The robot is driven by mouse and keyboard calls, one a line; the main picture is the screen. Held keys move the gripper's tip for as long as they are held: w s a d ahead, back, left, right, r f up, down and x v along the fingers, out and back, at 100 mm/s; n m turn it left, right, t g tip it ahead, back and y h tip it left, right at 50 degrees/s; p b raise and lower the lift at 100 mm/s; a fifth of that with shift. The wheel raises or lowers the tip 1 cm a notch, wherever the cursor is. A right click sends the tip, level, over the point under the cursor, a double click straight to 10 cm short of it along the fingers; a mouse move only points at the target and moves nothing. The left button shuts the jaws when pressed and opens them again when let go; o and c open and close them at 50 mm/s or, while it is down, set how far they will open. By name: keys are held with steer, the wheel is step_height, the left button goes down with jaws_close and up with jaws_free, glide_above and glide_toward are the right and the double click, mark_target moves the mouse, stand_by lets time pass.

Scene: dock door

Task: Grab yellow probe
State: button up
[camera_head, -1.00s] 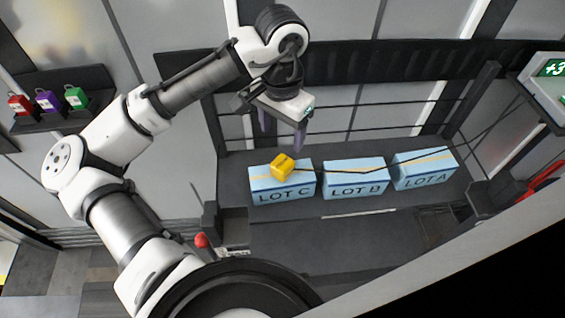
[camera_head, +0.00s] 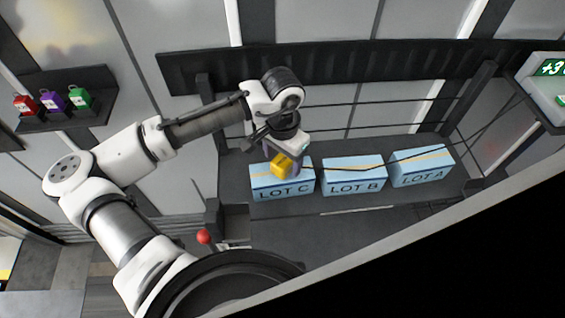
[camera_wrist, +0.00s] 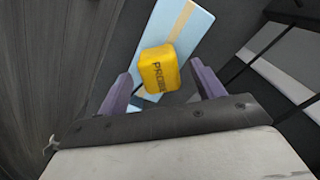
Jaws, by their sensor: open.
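The yellow probe (camera_head: 281,166) is a small block with rounded edges, on top of the light blue LOT C box (camera_head: 283,188). In the wrist view the probe (camera_wrist: 159,70) shows the word PROBE, and the box (camera_wrist: 190,22) lies beneath it. My gripper (camera_head: 282,160) is open, just over the probe. In the wrist view its two purple fingers (camera_wrist: 160,86) stand on either side of the probe's near end, with gaps on both sides. Part of the probe is hidden behind a finger in the head view.
The LOT B box (camera_head: 354,177) and LOT A box (camera_head: 421,167) stand to the right on the same dark shelf. A dark rail runs behind. Red, purple and green items (camera_head: 53,100) sit on a wall shelf at left. A red knob (camera_head: 204,236) stands near my base.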

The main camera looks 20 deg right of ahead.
steer(key=c, duration=1.2)
steer(key=shift+r, duration=0.1)
steer(key=shift+c, duration=0.2)
